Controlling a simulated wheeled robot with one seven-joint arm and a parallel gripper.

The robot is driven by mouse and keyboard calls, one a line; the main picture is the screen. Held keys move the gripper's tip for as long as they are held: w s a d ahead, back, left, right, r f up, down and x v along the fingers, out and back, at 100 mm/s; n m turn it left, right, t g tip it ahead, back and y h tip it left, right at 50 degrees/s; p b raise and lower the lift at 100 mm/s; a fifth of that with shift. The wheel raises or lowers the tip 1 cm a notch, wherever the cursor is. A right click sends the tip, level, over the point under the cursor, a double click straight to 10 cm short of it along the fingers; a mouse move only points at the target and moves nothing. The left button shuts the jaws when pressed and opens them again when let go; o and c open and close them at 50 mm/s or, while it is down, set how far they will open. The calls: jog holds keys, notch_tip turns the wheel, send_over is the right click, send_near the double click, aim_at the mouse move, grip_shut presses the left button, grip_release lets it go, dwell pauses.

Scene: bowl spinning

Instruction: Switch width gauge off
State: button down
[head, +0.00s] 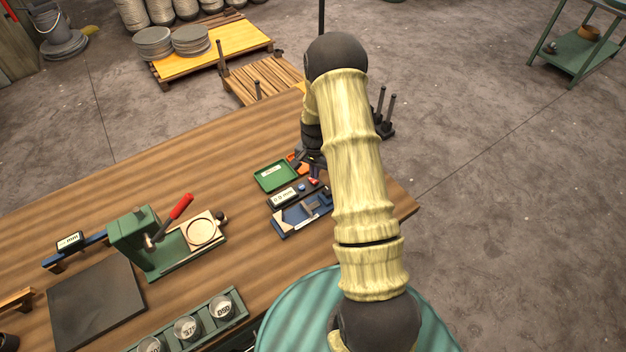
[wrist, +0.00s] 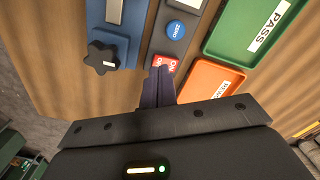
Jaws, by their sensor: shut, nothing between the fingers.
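The width gauge (head: 284,198) is a dark unit on the wooden bench with a lit readout, beside a blue fixture (head: 283,227). In the wrist view its panel carries a round blue ZERO button (wrist: 176,28) and a red switch (wrist: 165,63) with white lettering that looks like ON. My gripper (wrist: 159,72) is shut and empty. Its fingertips are right by the red switch and cover its lower part; I cannot tell whether they touch it. In the head view my gripper (head: 315,160) is partly hidden by my arm.
A green PASS tray (wrist: 222,42) and an orange tray (wrist: 207,80) lie right of the gauge. A black knob (wrist: 102,58) on the blue fixture is to the left. A green press (head: 135,240) with a red-handled lever stands further left on the bench.

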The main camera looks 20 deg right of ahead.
aim_at(314, 181)
jog(key=shift+f+b, duration=0.8)
jog(key=shift+f, duration=0.35)
dwell(0.7)
jog(key=shift+r, duration=0.1)
jog(key=shift+r+p, duration=2.15)
jog(key=shift+r, duration=1.25)
jog(key=s+a+r+n+t+b, duration=0.1)
jog(key=s+a+r+n, duration=0.15)
jog(key=r, duration=0.35)
jog(key=s+a+r+n+b, duration=0.1)
jog(key=s+a+r+n, duration=0.1)
jog(key=s+a+r, duration=0.25)
jog(key=s+a+r+n+b, duration=0.1)
jog(key=s+a+r+n, duration=0.1)
jog(key=s, duration=0.4)
jog(key=s+a+r+n+t+b, duration=0.1)
jog(key=s+a+r+n, duration=0.1)
jog(key=s+r, duration=0.3)
jog(key=shift+s+a+n+t, duration=0.25)
jog(key=shift+s+n, duration=0.4)
jog(key=shift+s, duration=0.4)
